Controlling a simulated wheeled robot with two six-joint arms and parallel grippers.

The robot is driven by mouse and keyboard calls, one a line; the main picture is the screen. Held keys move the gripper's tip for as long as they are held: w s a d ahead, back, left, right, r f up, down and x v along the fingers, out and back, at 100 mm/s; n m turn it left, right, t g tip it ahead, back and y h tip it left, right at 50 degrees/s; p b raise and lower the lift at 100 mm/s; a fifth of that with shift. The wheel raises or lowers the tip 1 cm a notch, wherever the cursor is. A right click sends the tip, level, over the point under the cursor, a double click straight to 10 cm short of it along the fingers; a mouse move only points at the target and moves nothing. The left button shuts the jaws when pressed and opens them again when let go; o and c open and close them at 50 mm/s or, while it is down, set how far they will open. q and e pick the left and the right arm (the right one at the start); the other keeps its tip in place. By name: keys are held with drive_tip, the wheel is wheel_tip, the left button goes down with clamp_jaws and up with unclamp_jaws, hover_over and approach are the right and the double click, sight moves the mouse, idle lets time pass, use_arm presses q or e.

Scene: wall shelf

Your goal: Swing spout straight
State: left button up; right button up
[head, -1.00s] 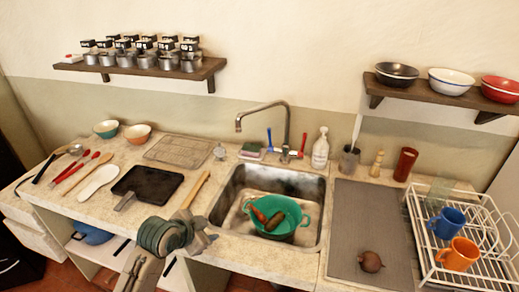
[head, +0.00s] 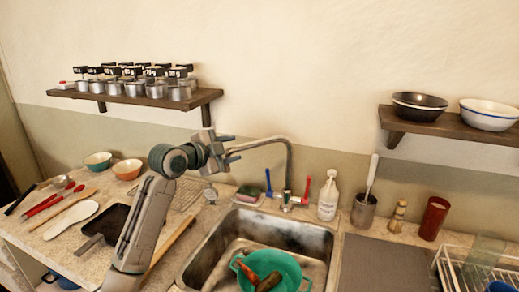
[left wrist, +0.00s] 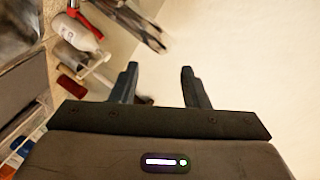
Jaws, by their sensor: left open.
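The grey metal faucet spout (head: 268,140) rises behind the sink (head: 325,240) and arches to the left in the head view. My left gripper (head: 232,148) is raised beside the outer end of the spout, with its fingers apart. The gripper overlaps the spout's end there, and I cannot tell whether they touch. My right gripper is not in view.
A blue handle (head: 268,182) and a red handle (head: 307,190) flank the faucet base. A white bottle (head: 328,197) stands to its right. A green colander (head: 290,268) sits in the sink. A shelf (head: 130,97) with metal canisters hangs at left.

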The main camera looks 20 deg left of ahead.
sight(249, 145)
use_arm(q)
drive_tip(key=x, duration=0.1)
drive_tip(key=p+x, duration=0.1)
drive_tip(key=x, duration=0.1)
drive_tip(key=shift+w+d+r+p, duration=0.2)
drive_tip(key=shift+w+d+p, duration=0.05)
drive_tip(key=shift+w+p, duration=0.15)
drive_tip(key=p+x, duration=0.1)
drive_tip(key=x, duration=0.2)
drive_tip(key=shift+w+d+f, duration=0.15)
drive_tip(key=shift+w+f, duration=0.05)
drive_tip(key=shift+f, duration=0.05)
drive_tip(key=shift+p+x, duration=0.3)
drive_tip(key=shift+x, duration=0.7)
drive_tip(key=shift+w+f, duration=0.15)
drive_tip(key=shift+w, duration=0.1)
drive_tip(key=shift+c, duration=0.3)
drive_tip(key=c, duration=0.7)
clamp_jaws()
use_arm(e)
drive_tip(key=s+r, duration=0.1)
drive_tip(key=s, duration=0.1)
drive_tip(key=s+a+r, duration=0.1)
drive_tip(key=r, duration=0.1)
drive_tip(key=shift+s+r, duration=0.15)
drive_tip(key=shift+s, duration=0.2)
